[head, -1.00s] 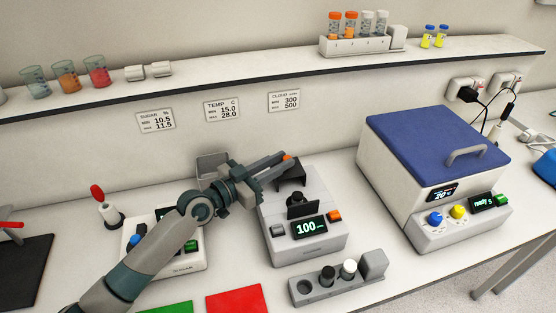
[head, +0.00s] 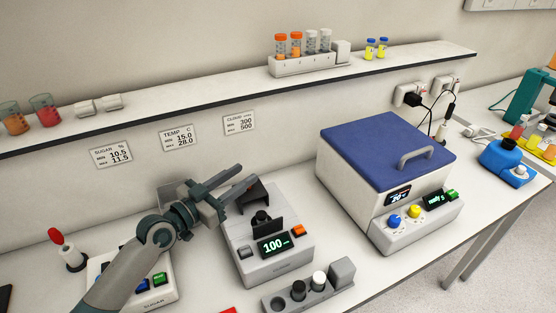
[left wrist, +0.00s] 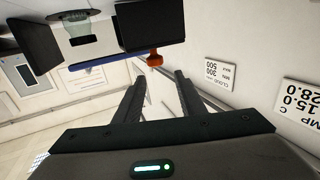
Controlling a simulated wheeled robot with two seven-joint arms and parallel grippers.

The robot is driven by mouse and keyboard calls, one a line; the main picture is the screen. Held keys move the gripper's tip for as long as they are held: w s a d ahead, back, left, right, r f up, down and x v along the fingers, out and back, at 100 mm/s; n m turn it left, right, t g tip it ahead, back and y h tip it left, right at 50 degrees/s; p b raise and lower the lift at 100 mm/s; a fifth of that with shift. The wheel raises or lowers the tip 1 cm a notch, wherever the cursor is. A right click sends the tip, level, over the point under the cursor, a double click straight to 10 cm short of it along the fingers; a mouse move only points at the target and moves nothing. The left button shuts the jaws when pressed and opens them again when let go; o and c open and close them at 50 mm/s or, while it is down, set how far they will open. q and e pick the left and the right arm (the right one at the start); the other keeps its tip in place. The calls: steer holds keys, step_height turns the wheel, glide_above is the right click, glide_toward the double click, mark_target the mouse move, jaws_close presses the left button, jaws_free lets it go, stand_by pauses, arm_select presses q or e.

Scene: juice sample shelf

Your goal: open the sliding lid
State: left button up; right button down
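The grey meter (head: 280,263) with a "100" display stands on the bench. It has a black hood (head: 254,195) at the back and an upright dark panel with a black knob (head: 262,217) in front. Which part is the sliding lid is unclear. My left gripper (head: 246,184) is just left of and above the hood, its fingers pointing right. In the left wrist view the fingers (left wrist: 157,80) are apart. A small orange piece (left wrist: 155,59) shows just beyond the tips beside a black part (left wrist: 150,22); contact cannot be told. My right gripper is out of view.
A blue-lidded box (head: 385,145) stands to the right. A small rack (head: 318,296) with vials is in front of the meter, and another device (head: 150,291) is to the left. A wall shelf (head: 200,97) with tubes and beakers runs behind.

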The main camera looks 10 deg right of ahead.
arm_select(q)
steer(key=s+d+r+p, duration=0.5)
steer(key=d+r+p, duration=0.3)
steer(key=d+p, duration=0.1)
steer(key=shift+s+d, duration=0.3)
steer(key=shift+d, duration=0.3)
stand_by(0.4)
